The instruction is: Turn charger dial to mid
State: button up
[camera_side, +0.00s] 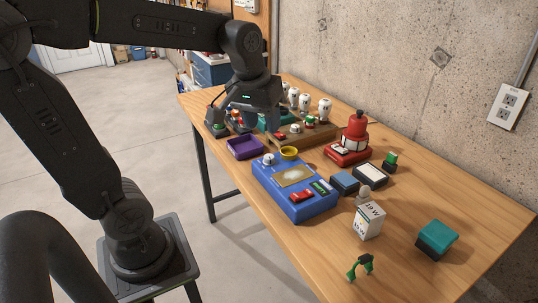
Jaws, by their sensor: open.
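My gripper (244,126) is open, pointing down at the far left part of the table, with its fingers spread apart around small items there. A blue box (306,208) stands nearer the camera. It has a pale round knob (268,158) at its far left corner, a tan plate, a red switch and a small green-lit display. Another pale knob (296,128) is on a wooden board (318,138), just right of my gripper. No label shows which knob is the charger dial, and the settings are too small to read. My gripper and wrist hide part of the items behind them.
A purple tray (244,148) lies in front of my gripper, and a yellow bowl (289,153) is beside the blue box. A red device (350,145), a white bulb box (368,221) and a teal-topped block (436,239) stand to the right. The near table front is mostly clear.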

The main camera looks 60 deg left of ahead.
aim_at(269, 156)
jog(key=w+a+f+n+g, duration=0.1)
jog(key=w+a+f+n, duration=0.1)
jog(key=w+a+n, duration=0.3)
jog(key=w+a+f+n+g, duration=0.1)
jog(key=w+a+f+g, duration=0.15)
jog(key=a, duration=0.35)
jog(key=shift+t+h, duration=0.3)
jog(key=shift+t, duration=0.05)
jog(key=f, duration=1.3)
jog(key=shift+w+f, duration=0.25)
jog(key=shift+f, duration=0.1)
jog(key=c, duration=0.6)
jog(key=shift+c, duration=0.2)
